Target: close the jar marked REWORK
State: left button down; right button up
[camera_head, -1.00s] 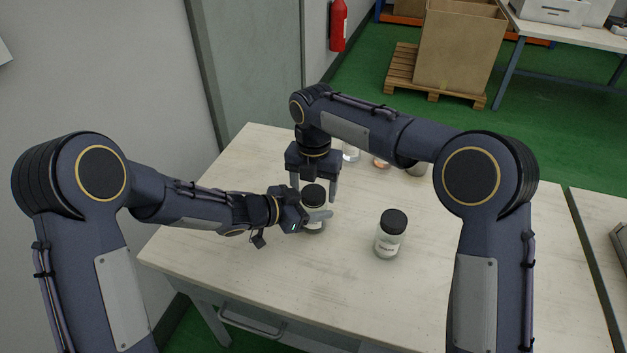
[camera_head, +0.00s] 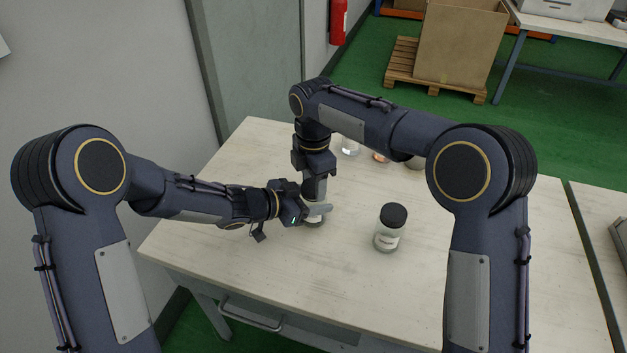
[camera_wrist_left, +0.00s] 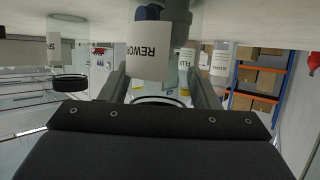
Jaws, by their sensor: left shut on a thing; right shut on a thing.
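The jar marked REWORK (camera_wrist_left: 149,62) is in the left wrist view, which is upside down, with its label facing me. In the head view this jar (camera_head: 313,223) stands on the table, mostly covered by the grippers. My left gripper (camera_head: 317,211) is shut around its body from the left side. My right gripper (camera_head: 315,195) points down from above and is shut on the dark lid at the jar's top. The right fingers hide the lid, so I cannot tell how it sits.
Another jar with a black lid (camera_head: 390,229) stands to the right on the table (camera_head: 270,275); it also shows in the left wrist view (camera_wrist_left: 69,83). Jars marked FLUX (camera_wrist_left: 187,58) and ALCOHOL (camera_wrist_left: 221,64) stand farther back. The table's front is clear.

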jog(key=m, duration=0.7)
jog(key=o, duration=1.1)
jog(key=shift+r, duration=2.25)
jog(key=shift+c, duration=0.4)
notch_tip(320, 180, up, 2)
jog(key=n, duration=0.3)
jog(key=shift+n, duration=0.4)
jog(key=n, duration=0.1)
jog(key=r+n, duration=0.1)
jog(key=n, duration=0.1)
jog(key=shift+r, duration=0.25)
